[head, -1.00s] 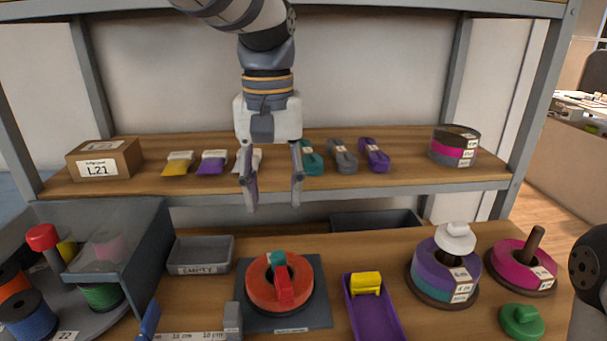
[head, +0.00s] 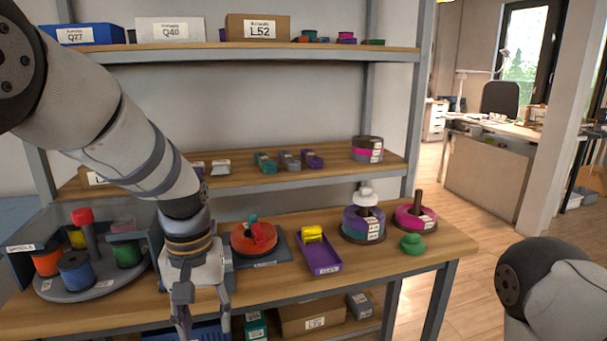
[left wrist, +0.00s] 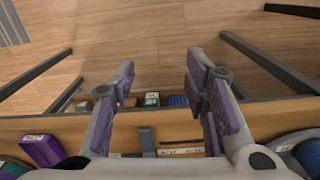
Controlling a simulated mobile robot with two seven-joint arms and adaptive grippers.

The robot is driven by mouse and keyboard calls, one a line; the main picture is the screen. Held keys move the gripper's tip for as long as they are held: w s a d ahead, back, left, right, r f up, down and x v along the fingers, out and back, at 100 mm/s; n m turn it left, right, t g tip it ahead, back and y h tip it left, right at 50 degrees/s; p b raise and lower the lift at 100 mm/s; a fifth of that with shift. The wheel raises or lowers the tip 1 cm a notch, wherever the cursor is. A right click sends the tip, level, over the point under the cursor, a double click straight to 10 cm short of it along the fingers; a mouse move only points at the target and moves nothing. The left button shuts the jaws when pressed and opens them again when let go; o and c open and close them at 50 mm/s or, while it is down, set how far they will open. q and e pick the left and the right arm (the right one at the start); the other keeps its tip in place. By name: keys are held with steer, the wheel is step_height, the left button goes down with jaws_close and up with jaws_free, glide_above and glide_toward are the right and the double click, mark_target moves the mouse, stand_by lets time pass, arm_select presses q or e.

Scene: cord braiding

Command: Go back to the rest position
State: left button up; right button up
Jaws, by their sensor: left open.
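My left gripper (head: 203,318) is open and empty in the head view, hanging in front of the workbench's front edge. In the left wrist view its two fingers (left wrist: 160,88) stand apart with nothing between them, over the bench edge and the floor. My right arm shows at the lower right of the head view, but its gripper is out of the picture. On the bench (head: 440,250) are a red-orange disc (head: 250,240) on a dark square base, a purple tray (head: 322,262) with a yellow piece, and stacked purple and teal discs (head: 360,228).
A round carousel with spools (head: 76,272) stands at the bench's left. Shelves above hold boxes and cord bundles (head: 290,160). Boxes (head: 312,314) sit below. The floor (head: 465,200) at right is clear.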

arm_select(q)
steer(key=s+a+f+g, duration=0.1)
steer(key=s+a+f, duration=0.1)
steer(key=s+f, duration=0.65)
steer(key=s+a+f, duration=0.2)
steer(key=s+f, duration=0.4)
steer(key=f, duration=0.5)
steer(key=s+a+f+m, duration=0.1)
steer(key=s+f, duration=0.1)
steer(key=s, duration=0.7)
steer(key=s+a+f, duration=0.1)
steer(key=s+f, duration=0.1)
steer(key=s, duration=0.8)
steer(key=shift+s+a+m, duration=0.2)
steer(key=shift+a+m, duration=0.05)
steer(key=shift+m, duration=0.15)
arm_select(e)
steer(key=shift+w, duration=0.15)
